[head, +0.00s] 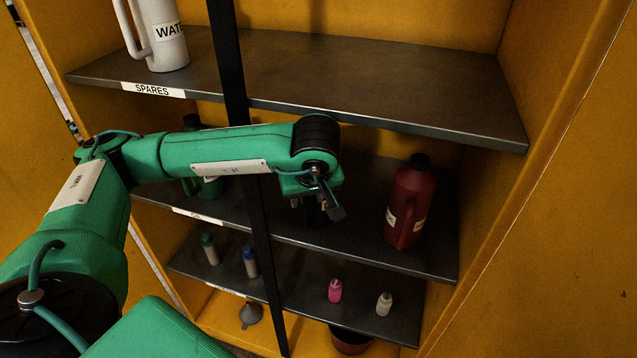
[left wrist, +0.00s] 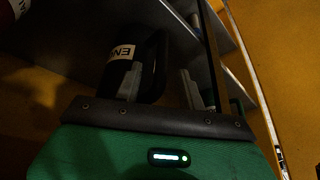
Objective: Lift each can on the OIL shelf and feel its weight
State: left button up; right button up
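On the middle shelf (head: 350,240), whose label (head: 198,215) is too small to read surely, stands a dark red can (head: 410,205) at the right. A dark green can (head: 207,187) is at the left, mostly behind my arm. My left gripper (head: 318,203) is over the shelf between them, in front of a dark can largely hidden in the head view. In the left wrist view this black can (left wrist: 122,72) bears a label starting "EN". Its handle (left wrist: 158,68) appears between the spread fingers, with no clear contact. My right gripper is not in view.
A black upright bar (head: 228,60) crosses the shelf fronts. The SPARES shelf (head: 350,80) above holds a white jug (head: 160,40). The lower shelf (head: 300,290) holds small bottles. A yellow cabinet wall (head: 540,120) closes the right side.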

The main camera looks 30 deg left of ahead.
pick_arm(q)
jog(key=shift+x, duration=1.3)
grip_shut()
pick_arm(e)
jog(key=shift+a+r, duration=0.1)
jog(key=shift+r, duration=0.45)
